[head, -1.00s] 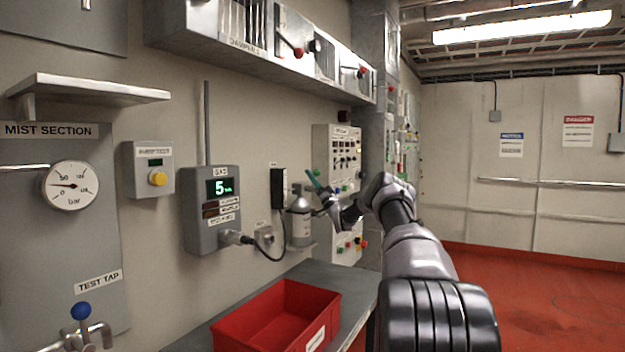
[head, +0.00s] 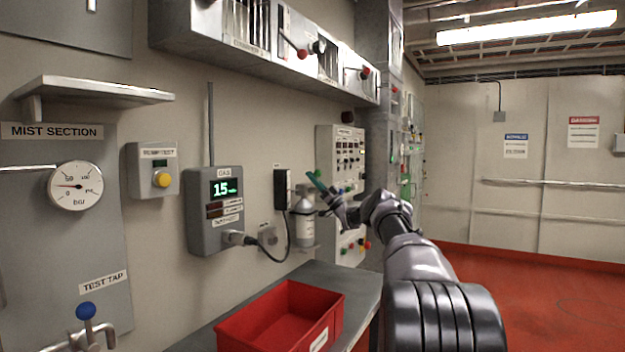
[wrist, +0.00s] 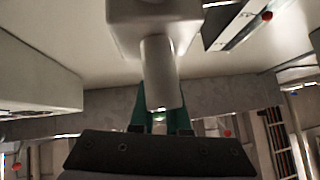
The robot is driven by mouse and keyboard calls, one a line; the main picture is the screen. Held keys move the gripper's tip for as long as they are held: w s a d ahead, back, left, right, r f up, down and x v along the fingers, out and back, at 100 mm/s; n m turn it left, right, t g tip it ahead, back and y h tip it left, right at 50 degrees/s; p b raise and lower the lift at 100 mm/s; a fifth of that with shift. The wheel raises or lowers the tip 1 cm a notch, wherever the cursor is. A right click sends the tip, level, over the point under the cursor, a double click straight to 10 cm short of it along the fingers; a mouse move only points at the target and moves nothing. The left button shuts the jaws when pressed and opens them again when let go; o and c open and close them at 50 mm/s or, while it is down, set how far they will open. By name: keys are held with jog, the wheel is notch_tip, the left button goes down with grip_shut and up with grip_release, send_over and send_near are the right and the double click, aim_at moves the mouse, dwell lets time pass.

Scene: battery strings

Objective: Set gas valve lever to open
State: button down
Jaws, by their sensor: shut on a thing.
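My gripper (head: 316,181), with teal fingers, is at the top of the grey-white gas bottle (head: 304,229) on the wall. In the wrist view my gripper (wrist: 160,118) has its fingers on both sides of a pale round bar (wrist: 159,72), which comes out of a pale block (wrist: 155,20). The bar appears to be the gas valve lever; the head view hardly shows it behind the fingers. The gripper is shut on it. The grey GAS detector (head: 214,235) left of the bottle shows 15 in green, and a black cable runs from it.
A red bin (head: 270,325) stands on the grey bench (head: 355,290) below. A ledge with dampers (head: 265,55) hangs above, and a control panel (head: 343,150) is behind the gripper. The red floor at the right is clear.

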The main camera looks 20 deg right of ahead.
jog(key=shift+f, duration=0.1)
jog(key=c, duration=0.9)
grip_release()
jog(key=v, duration=1)
jog(key=shift+s+d+f, duration=0.2)
jog(key=shift+f, duration=0.1)
